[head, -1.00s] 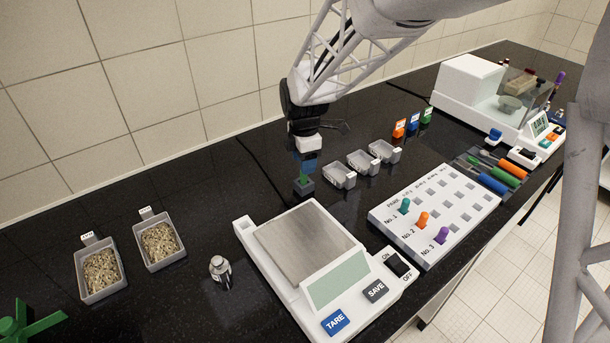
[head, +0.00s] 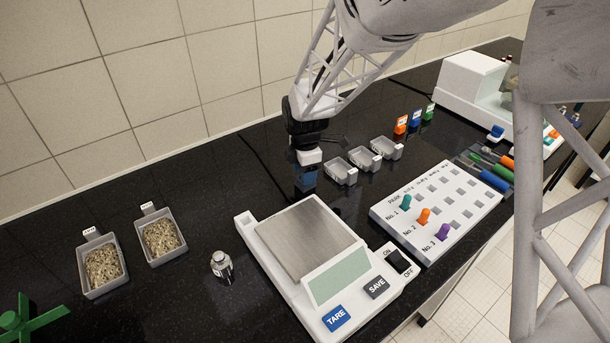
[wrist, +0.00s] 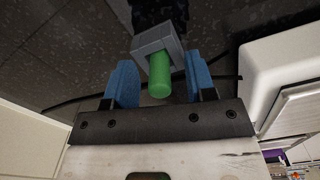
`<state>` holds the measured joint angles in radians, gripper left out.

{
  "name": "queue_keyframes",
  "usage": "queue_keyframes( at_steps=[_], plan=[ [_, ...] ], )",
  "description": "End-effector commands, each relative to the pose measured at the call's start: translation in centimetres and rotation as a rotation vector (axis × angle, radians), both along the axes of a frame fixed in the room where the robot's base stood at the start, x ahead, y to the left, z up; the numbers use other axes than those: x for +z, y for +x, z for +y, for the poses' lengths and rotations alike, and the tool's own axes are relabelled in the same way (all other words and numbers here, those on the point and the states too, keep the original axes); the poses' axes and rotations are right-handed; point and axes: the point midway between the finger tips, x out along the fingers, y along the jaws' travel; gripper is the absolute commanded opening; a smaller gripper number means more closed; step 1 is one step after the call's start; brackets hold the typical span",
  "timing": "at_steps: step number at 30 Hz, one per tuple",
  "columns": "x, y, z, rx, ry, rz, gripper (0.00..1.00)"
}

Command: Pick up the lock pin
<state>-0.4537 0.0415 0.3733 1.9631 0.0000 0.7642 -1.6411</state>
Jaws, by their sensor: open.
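A green pin, which looks like the lock pin (wrist: 159,76), sticks up from a grey square block (wrist: 146,50) in the wrist view. My gripper (wrist: 160,64) is open, with one blue finger on each side of the pin and a visible gap to each. In the head view my gripper (head: 306,183) points down just behind the balance, close to the bench. There its blue fingers hide the pin and block.
The white balance (head: 243,222) stands right in front of my gripper. A peg board (head: 462,218) lies further right, and a metal bottle (head: 222,268) stands left of the balance.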

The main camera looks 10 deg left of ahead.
Motion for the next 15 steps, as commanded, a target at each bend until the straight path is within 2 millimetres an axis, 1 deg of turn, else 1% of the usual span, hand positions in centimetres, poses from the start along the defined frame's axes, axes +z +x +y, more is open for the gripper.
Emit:
queue_keyframes(
  at_steps=[11, 12, 14, 15],
  plan=[
    [0.03, 0.01, 0.01, 0.000, 0.000, 0.000, 0.50],
    [0.03, 0.01, 0.01, 0.000, 0.000, 0.000, 0.47],
    [0.03, 0.02, 0.01, 0.000, 0.000, 0.000, 0.38],
    [0.03, 0.02, 0.01, 0.000, 0.000, 0.000, 0.32]
  ],
)
